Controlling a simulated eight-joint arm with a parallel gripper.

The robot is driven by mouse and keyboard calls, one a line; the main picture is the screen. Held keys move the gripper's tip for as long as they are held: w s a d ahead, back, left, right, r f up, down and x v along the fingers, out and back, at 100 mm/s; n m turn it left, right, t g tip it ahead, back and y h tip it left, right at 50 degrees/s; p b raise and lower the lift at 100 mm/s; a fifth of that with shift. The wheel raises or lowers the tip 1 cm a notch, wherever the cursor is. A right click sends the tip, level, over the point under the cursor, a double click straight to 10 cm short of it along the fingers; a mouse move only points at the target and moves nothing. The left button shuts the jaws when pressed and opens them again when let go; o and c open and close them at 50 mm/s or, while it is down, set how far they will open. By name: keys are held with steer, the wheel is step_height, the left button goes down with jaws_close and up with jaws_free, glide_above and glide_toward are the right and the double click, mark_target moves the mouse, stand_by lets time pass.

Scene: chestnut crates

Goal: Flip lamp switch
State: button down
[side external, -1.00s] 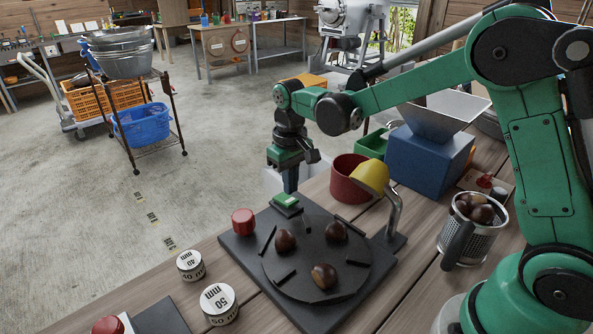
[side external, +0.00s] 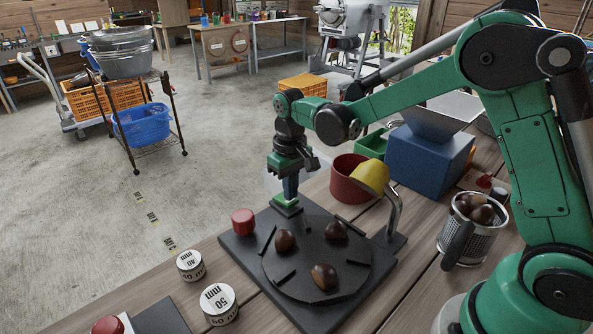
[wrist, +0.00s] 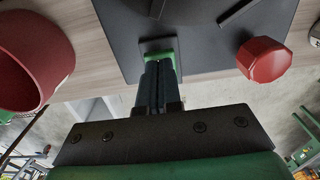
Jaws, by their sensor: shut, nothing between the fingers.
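The green switch (side external: 284,205) sits on a small grey base at the back corner of the dark plate (side external: 240,248). It also shows in the wrist view (wrist: 174,55), right at my fingertips. My gripper (side external: 290,198) points down, shut and empty, with its tips at the switch. The tips cover part of the switch, so I cannot tell which way it is tipped or if they press on it. The yellow lamp (side external: 370,175) hangs on a bent metal arm (side external: 394,212) over the right side of the plate.
Three chestnuts lie on the round disc (side external: 318,292) among dark bars. A red knob (side external: 243,221) stands left of the switch; it shows in the wrist view (wrist: 264,60). A red bowl (side external: 347,188) stands behind the lamp. A metal basket (side external: 478,236) with chestnuts stands at right.

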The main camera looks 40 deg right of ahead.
steer(key=shift+f, duration=0.55)
steer(key=shift+r, duration=3.55)
steer(key=shift+s, duration=0.1)
steer(key=s+r+t, duration=0.2)
steer(key=s+t, duration=0.5)
steer(key=s, duration=0.5)
steer(key=shift+d+r, duration=0.25)
steer(key=shift+r, duration=0.05)
